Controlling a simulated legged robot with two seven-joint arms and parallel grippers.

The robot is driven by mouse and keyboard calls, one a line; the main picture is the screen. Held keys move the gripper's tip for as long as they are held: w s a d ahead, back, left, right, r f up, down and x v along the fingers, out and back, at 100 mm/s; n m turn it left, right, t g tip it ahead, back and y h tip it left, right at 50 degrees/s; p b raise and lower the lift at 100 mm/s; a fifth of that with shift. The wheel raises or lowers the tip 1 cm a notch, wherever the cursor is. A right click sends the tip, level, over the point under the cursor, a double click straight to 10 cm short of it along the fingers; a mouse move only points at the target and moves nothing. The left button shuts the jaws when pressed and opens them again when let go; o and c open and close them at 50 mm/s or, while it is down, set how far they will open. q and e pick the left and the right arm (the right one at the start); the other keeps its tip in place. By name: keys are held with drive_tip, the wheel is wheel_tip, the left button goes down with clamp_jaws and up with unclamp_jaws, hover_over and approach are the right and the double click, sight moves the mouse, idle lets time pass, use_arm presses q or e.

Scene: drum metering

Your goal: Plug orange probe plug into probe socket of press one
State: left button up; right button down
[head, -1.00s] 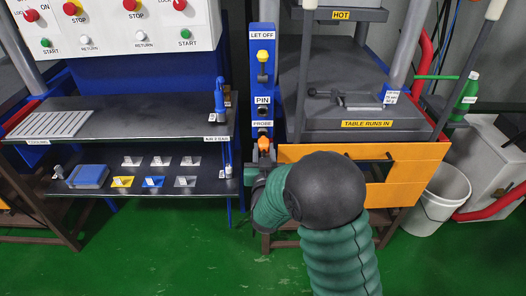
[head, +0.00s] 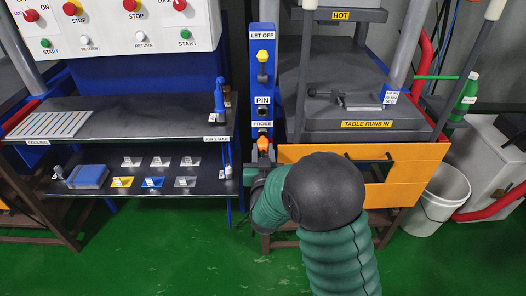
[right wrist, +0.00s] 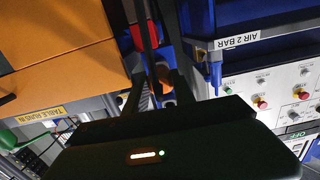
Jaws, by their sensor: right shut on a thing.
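The orange probe plug (head: 263,144) sits at the lower part of the blue post (head: 262,90), just below the PROBE label (head: 262,124). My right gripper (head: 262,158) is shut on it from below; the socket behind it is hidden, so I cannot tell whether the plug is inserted. In the right wrist view the fingers (right wrist: 158,85) reach toward the post, with a small orange-red bit (right wrist: 167,78) of the plug between them. My left gripper is not in view.
Right of the post stand the press table (head: 345,117) and an orange front panel (head: 400,172). A white bucket (head: 437,197) stands at the right. The green floor in front is clear.

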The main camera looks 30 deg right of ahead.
sight(263, 150)
drive_tip(key=shift+x, duration=1.6)
drive_tip(key=c, duration=1)
unclamp_jaws()
drive_tip(key=shift+o, duration=0.2)
drive_tip(key=p+v, duration=1.3)
drive_tip(key=v, duration=0.3)
drive_tip(key=shift+s+a, duration=0.3)
